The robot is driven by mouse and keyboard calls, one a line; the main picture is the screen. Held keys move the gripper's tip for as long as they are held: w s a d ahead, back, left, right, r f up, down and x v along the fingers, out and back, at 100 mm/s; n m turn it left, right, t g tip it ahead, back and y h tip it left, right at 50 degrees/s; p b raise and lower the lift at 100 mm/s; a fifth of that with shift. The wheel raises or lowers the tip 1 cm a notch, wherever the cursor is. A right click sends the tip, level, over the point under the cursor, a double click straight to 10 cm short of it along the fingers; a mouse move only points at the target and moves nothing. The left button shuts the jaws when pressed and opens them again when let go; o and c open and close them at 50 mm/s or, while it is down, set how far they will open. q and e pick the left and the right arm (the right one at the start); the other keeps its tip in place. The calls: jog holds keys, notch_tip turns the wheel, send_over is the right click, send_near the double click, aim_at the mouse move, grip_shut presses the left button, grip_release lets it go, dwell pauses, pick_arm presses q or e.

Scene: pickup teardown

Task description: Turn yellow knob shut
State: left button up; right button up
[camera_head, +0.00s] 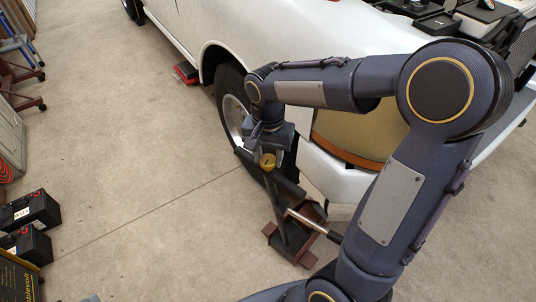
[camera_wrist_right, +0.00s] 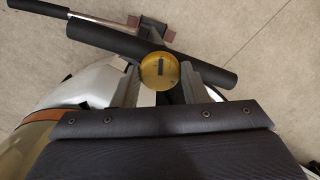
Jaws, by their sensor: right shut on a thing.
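The yellow knob (camera_wrist_right: 159,71) is round with a dark slot-like mark across its face. It sits on a dark tube (camera_wrist_right: 205,65) in the right wrist view. In the head view the yellow knob (camera_head: 267,161) shows just below my right gripper (camera_head: 267,150). In the right wrist view the two grey fingers of my right gripper (camera_wrist_right: 160,85) stand on either side of the knob, closed against it. The far side of the knob is hidden by the gripper. My left gripper is not in view.
A white pickup (camera_head: 300,35) with its front wheel (camera_head: 235,105) stands just behind the knob. A brown metal stand (camera_head: 290,238) with a rod is below on the concrete floor. Black boxes (camera_head: 28,212) lie at far left. The floor between is clear.

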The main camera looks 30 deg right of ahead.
aim_at(268, 159)
jog(key=shift+m, duration=1.5)
jog(key=o, duration=1)
jog(key=shift+c, duration=0.2)
notch_tip(268, 159, up, 7)
jog(key=shift+r+p, duration=0.3)
jog(key=shift+r, duration=0.1)
jog(key=shift+s, duration=0.1)
